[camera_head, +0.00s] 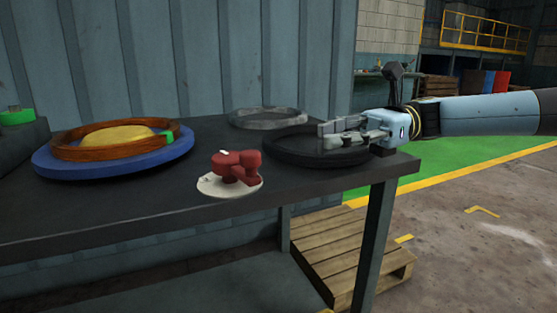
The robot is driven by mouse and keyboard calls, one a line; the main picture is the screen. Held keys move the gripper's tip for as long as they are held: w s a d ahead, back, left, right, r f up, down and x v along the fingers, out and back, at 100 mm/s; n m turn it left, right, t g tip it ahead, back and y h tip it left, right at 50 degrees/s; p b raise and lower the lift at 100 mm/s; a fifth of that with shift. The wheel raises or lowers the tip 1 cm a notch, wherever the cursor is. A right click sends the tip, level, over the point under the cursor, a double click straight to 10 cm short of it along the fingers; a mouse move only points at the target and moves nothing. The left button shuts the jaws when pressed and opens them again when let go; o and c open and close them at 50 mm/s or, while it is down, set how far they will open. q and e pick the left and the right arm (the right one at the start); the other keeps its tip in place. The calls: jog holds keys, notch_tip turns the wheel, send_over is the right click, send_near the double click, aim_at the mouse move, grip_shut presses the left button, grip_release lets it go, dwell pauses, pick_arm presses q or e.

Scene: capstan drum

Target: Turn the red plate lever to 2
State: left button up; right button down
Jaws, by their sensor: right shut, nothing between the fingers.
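The red plate lever (238,168) stands on a round pale plate (214,187) near the front edge of the dark table. The markings on the plate are too small to read, so I cannot tell which number the lever points at. My right gripper (322,135) comes in from the right, over the black ring (290,158). It is shut and empty, to the right of the lever and apart from it. My left gripper is not in view.
A blue disc (60,168) with a brown ring (75,149) and a yellow dome (118,136) lies on the table's left. A grey ring (245,118) lies at the back. The table's right edge (405,166) is below my right gripper. Bare table surrounds the lever's plate.

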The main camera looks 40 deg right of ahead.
jog(key=b, duration=0.5)
send_near(235, 166)
jog(key=s+a+r, duration=0.1)
jog(key=s+a, duration=0.2)
jog(key=a, duration=0.1)
pick_arm(q)
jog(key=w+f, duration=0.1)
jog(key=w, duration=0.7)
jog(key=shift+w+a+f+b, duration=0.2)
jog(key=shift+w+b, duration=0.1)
jog(key=shift+b, duration=0.15)
pick_arm(e)
jog(key=shift+w+a+r, duration=0.15)
jog(key=shift+a+r, duration=0.05)
jog(key=shift+a, duration=0.2)
jog(key=shift+w+a+r, duration=0.2)
jog(key=shift+a, duration=0.25)
